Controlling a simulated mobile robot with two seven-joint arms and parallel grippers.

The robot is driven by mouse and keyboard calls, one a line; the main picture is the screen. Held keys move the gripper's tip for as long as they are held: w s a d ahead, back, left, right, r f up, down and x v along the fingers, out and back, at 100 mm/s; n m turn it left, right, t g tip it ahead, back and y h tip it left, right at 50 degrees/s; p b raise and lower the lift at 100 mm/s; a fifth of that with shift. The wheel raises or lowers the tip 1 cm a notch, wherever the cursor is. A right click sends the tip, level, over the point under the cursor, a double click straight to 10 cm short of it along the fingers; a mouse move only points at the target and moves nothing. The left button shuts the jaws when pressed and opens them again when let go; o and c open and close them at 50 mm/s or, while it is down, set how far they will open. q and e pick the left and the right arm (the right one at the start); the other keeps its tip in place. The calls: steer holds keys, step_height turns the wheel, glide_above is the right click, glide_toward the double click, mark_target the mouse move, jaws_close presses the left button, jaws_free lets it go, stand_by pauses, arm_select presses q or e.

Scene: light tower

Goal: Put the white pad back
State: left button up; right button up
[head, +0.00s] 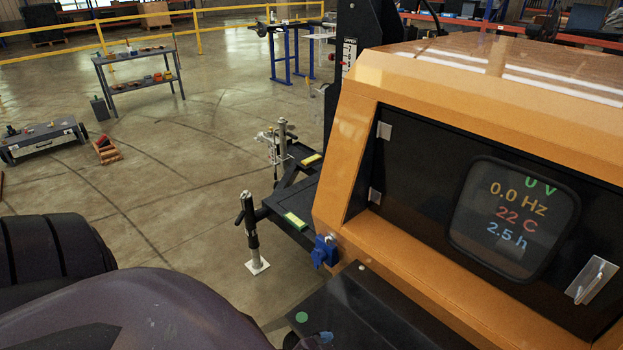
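A white square pad (258,267) lies on the concrete floor under the foot of a black jack leg (250,228), beside the near corner of the light tower's frame. The leg stands upright and appears to rest on the pad, but I cannot tell whether they touch. The orange light tower (385,225) fills the right side, with a dark panel and a lit display (513,220). Large dark parts of my own body or arm cover the bottom left. Neither of my grripper tips can be made out.
A second jack (283,140) stands farther back. A black fender (370,318) juts out at the bottom. A grey cart (42,138) and a work table (135,52) stand at left, near stacked wooden blocks (106,151). The floor between is clear. A yellow railing (198,36) runs behind.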

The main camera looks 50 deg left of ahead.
arm_select(q)
steer(key=shift+n+t+y, duration=0.4)
steer(key=shift+n+y, duration=0.4)
steer(key=shift+y, duration=0.1)
steer(key=s+a, duration=0.3)
steer(key=s, duration=0.1)
steer(key=shift+a, duration=0.2)
arm_select(e)
steer(key=shift+w+a+r, duration=0.1)
steer(key=shift+w+r, duration=0.3)
steer(key=shift+w, duration=0.2)
steer(key=shift+s+f, duration=0.1)
steer(key=shift+s, duration=0.05)
steer(key=shift+s+f, duration=0.35)
steer(key=shift+s, duration=0.1)
steer(key=shift+w+r, duration=0.1)
steer(key=shift+w, duration=0.1)
